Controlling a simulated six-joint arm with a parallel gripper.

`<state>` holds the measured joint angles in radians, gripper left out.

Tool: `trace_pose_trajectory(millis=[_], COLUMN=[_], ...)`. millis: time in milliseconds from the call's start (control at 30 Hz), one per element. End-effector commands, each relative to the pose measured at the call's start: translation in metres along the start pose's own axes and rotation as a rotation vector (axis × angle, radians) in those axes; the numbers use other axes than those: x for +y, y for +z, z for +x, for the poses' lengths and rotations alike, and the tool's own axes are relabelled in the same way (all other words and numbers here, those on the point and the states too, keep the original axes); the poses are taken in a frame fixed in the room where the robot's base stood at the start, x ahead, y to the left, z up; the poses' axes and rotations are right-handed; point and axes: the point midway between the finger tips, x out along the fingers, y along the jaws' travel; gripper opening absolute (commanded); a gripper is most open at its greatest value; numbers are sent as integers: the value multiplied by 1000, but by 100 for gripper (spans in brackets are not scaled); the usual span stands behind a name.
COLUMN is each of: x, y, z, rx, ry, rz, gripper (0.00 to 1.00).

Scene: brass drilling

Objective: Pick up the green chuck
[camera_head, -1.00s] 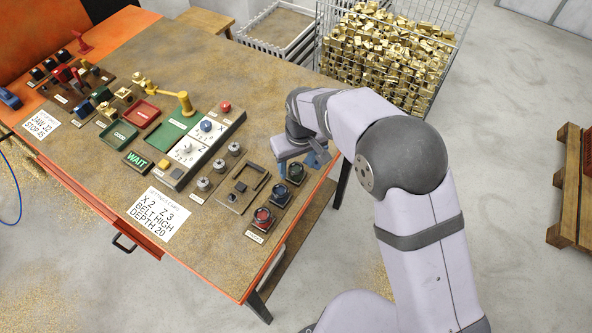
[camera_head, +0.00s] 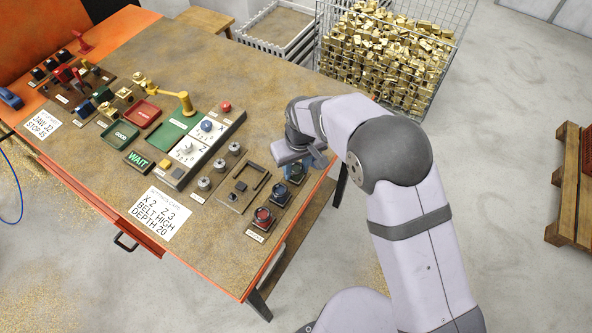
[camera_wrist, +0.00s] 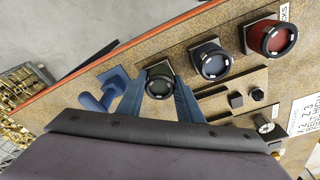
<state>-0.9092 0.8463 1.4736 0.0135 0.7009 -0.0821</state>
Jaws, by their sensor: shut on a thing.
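The green chuck (camera_wrist: 159,87) is a dark green cylinder with a light-marked rim, on a small square base in the wrist view. My gripper (camera_wrist: 160,92) has its two blue fingers on either side of it, shut on it. In the head view my gripper (camera_head: 295,170) is low over the table's right edge and mostly hides the green chuck. The chuck still appears to be at its place at the end of the row; whether it is lifted I cannot tell.
A blue-ringed chuck (camera_wrist: 210,62) and a red chuck (camera_wrist: 270,38) stand in the same row. A grey bracket plate (camera_head: 243,190) lies beside them. A blue object (camera_wrist: 98,100) is left of my fingers. A wire basket of brass parts (camera_head: 385,60) stands beyond the table.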

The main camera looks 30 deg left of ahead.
Motion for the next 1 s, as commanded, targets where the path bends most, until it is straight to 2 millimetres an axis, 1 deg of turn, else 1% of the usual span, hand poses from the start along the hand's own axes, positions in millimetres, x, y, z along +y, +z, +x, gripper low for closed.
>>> trace_pose_trajectory(millis=[167,267,500,700,800,1000], x=[0,0,0,0,0,-1], y=[-3,-5,-9,-12,-13,-13], z=[-9,-19,-58,-85,-94,-102], rx=[7,8,9,6,5,3], ry=[0,1,1,1,1,0], rz=[0,0,0,0,0,-2], gripper=[0,0,0,0,0,0])
